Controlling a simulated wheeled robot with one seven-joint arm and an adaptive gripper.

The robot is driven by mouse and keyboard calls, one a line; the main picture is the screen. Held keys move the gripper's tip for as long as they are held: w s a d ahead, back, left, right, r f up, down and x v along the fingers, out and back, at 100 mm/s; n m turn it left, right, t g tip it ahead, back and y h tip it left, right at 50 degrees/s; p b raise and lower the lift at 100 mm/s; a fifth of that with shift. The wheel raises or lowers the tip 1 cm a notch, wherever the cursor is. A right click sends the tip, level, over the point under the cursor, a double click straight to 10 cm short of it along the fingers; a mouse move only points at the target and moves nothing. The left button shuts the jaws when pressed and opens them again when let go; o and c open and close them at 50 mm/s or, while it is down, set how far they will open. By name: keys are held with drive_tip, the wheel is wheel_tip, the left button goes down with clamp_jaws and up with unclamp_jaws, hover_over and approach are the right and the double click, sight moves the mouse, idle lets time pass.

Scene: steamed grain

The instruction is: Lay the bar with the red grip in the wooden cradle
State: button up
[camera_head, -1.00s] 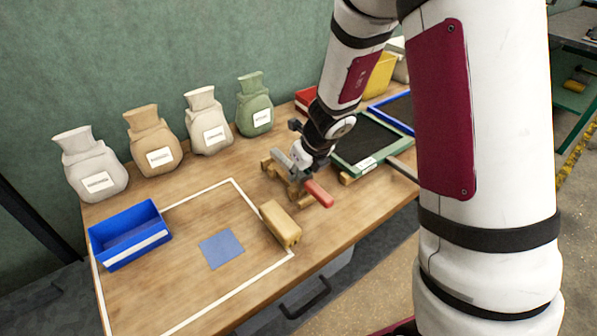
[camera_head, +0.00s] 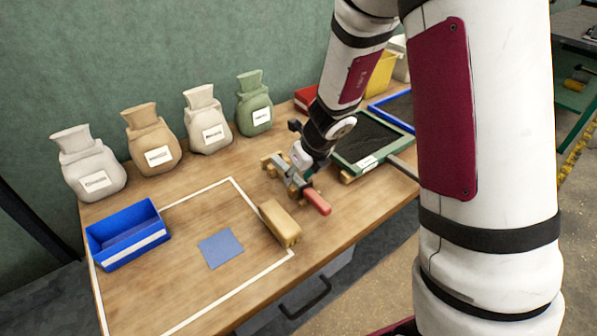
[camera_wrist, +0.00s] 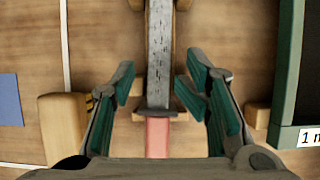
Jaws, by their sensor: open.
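The bar is a grey, speckled metal length (camera_head: 281,168) with a red grip (camera_head: 318,202) pointing toward the table's front edge. It lies along the wooden cradle (camera_head: 267,163) and appears to rest in it. In the wrist view the metal (camera_wrist: 160,45) runs straight up the picture between wooden cradle parts (camera_wrist: 182,5), with the red grip (camera_wrist: 157,137) below its dark collar. My gripper (camera_wrist: 158,88) is open, its green-padded fingers on either side of the bar near the collar, with gaps to both sides. My wrist partly hides the bar in the head view.
A wooden block (camera_head: 281,224) stands left of the red grip. A green-framed tray (camera_head: 372,145) is close on the right. A blue bin (camera_head: 127,236), a blue square (camera_head: 221,248) and several sacks (camera_head: 205,120) are on the left.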

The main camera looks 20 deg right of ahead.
drive_tip(key=v, duration=1.2)
idle(0.3)
drive_tip(key=shift+r, duration=0.1)
